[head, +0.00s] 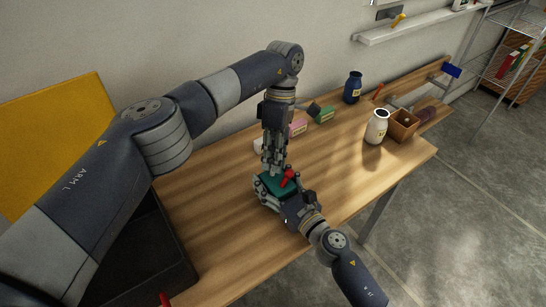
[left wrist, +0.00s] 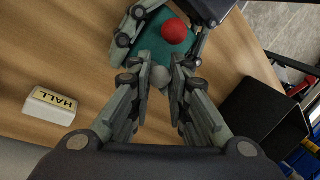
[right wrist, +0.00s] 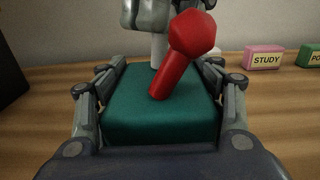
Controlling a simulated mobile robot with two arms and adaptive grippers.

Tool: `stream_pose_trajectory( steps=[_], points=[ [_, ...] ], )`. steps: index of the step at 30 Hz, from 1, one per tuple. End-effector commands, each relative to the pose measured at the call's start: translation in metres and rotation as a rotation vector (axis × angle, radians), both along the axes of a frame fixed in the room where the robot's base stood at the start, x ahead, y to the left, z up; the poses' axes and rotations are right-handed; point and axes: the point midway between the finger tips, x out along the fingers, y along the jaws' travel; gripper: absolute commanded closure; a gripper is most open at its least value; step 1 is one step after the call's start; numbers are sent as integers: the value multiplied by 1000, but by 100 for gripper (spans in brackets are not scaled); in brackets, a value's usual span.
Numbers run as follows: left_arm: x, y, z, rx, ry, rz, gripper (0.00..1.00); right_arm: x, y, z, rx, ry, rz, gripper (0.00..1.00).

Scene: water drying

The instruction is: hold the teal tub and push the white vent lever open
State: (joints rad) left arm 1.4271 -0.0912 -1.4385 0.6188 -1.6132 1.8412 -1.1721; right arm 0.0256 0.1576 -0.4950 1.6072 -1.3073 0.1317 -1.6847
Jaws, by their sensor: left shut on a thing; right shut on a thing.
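The teal tub (head: 274,186) sits on the wooden table, and its lid also shows in the right wrist view (right wrist: 165,118). My right gripper (head: 272,192) is shut on the tub, one finger along each side. A red lever (right wrist: 178,68) with a faceted knob rises from the tub's top and leans right in the right wrist view. The white vent lever (right wrist: 158,50) stands behind it, roughly upright. My left gripper (head: 273,168) comes down from above and is shut on the white lever; its pale round knob (left wrist: 159,77) shows between the fingertips. The lever's base is partly hidden.
A white HALL block (left wrist: 50,105), a pink STUDY block (right wrist: 262,58) and a green block (head: 325,115) stand at the back. A blue jar (head: 352,88), a white jar (head: 376,128) and a wooden box (head: 402,125) are right. A dark bin (head: 150,250) is left.

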Motion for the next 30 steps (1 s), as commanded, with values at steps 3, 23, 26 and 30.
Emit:
stream_pose_trajectory(
  steps=[3,23,26,30],
  points=[
    [0,-1,-2,12,6,3,100,-1,2,2,3,-4,5,67],
    [0,-1,-1,19,14,1,61,0,1,2,3,-3,3,67],
    [0,-1,0,19,14,2,61,0,1,2,2,-3,2,67],
    [0,-1,0,19,14,2,61,0,1,1,2,-2,1,67]
  ],
)
